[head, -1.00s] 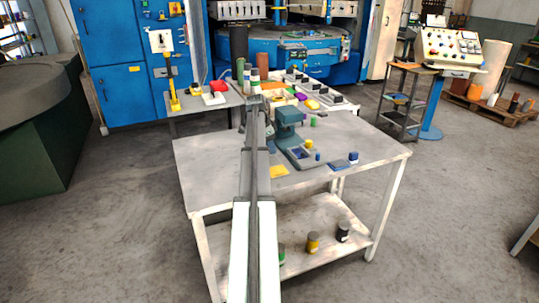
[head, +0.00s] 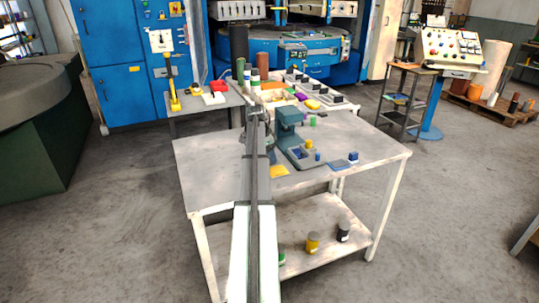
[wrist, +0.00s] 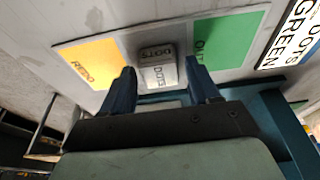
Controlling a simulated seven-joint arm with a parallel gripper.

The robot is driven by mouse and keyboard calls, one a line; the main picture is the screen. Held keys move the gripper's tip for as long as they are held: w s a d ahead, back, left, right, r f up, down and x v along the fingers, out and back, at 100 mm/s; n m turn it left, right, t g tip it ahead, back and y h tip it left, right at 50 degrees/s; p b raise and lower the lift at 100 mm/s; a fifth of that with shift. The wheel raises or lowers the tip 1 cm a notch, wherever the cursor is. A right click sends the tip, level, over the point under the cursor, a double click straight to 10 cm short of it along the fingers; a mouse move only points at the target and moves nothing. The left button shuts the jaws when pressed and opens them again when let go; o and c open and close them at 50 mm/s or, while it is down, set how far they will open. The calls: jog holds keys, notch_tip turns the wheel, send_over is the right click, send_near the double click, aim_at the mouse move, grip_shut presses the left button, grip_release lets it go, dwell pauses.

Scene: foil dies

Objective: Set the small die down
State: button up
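The small die (wrist: 158,75) is a pale grey block with dark lettering in the wrist view. It lies on a grey plate (wrist: 125,42) between a yellow card (wrist: 88,62) and a green card (wrist: 228,38). My gripper (wrist: 160,66) has its two dark blue fingers spread, one on each side of the die. A gap shows between each finger and the die. In the head view my own arm hides the gripper and the die. The yellow card shows in the head view (head: 279,171).
A teal press (head: 289,127) stands on the table (head: 215,180) just right of my arm. A blue tray (head: 343,163) and a yellow pot (head: 309,144) are further right. The table's left part is clear.

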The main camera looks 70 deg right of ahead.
jog(key=shift+o, duration=0.4)
jog(key=shift+r, duration=0.3)
jog(key=v, duration=1.1)
jog(key=shift+r, duration=0.35)
jog(key=shift+w, duration=0.1)
dwell(0.3)
